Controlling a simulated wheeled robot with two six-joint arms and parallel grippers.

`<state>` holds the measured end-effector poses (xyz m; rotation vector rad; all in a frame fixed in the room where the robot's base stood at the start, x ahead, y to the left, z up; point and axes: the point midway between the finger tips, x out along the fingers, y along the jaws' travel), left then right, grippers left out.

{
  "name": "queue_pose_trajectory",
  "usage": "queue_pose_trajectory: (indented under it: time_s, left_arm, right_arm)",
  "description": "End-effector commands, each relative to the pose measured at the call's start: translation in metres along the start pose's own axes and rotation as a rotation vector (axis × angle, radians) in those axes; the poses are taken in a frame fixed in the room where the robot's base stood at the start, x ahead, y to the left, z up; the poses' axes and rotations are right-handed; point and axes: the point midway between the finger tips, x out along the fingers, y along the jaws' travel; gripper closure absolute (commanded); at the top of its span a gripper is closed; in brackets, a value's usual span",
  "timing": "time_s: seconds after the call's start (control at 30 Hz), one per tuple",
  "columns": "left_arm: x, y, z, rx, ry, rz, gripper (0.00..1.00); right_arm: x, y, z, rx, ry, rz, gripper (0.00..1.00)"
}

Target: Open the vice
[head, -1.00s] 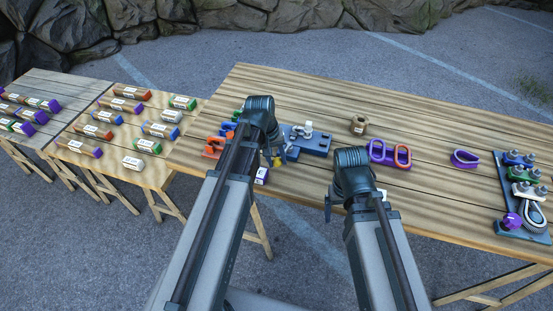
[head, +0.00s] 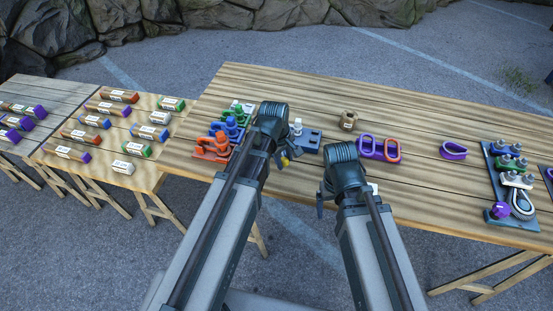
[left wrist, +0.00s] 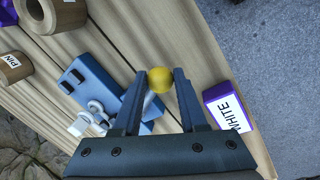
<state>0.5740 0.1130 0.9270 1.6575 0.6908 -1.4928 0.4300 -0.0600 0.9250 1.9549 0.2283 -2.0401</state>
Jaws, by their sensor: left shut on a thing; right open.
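The vice is a blue block (head: 312,140) with a whitish upright part (head: 296,127), near the front edge of the large wooden table. In the left wrist view its blue body (left wrist: 95,82) and pale, rounded parts (left wrist: 85,120) lie left of the fingers. My left gripper (head: 283,158) is beside the vice, partly hidden by its own arm. It is shut on a yellow ball-shaped knob (left wrist: 160,79), held between the fingertips.
Orange (head: 212,147) and blue (head: 230,130) pieces stand left of the vice. A brown ring (head: 348,121) and purple-and-orange loops (head: 378,149) lie to the right. Clear table surrounds the purple ring (head: 453,150).

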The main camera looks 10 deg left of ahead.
Motion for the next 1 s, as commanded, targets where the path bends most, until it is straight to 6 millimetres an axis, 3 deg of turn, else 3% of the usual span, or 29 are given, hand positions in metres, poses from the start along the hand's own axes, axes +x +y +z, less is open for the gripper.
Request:
queue_pose_trajectory:
  time_s: [0.5, 1.0]
  left_arm:
    - [0.009, 0.044, 0.016, -0.477, 0.093, -0.001, 1.0]
    - [0.016, 0.083, 0.011, -0.907, 0.177, -0.001, 1.0]
  right_arm:
    - [0.0, 0.0, 0.0, 0.0, 0.0, 0.0, 0.12]
    - [0.0, 0.0, 0.0, 0.0, 0.0, 0.0, 0.12]
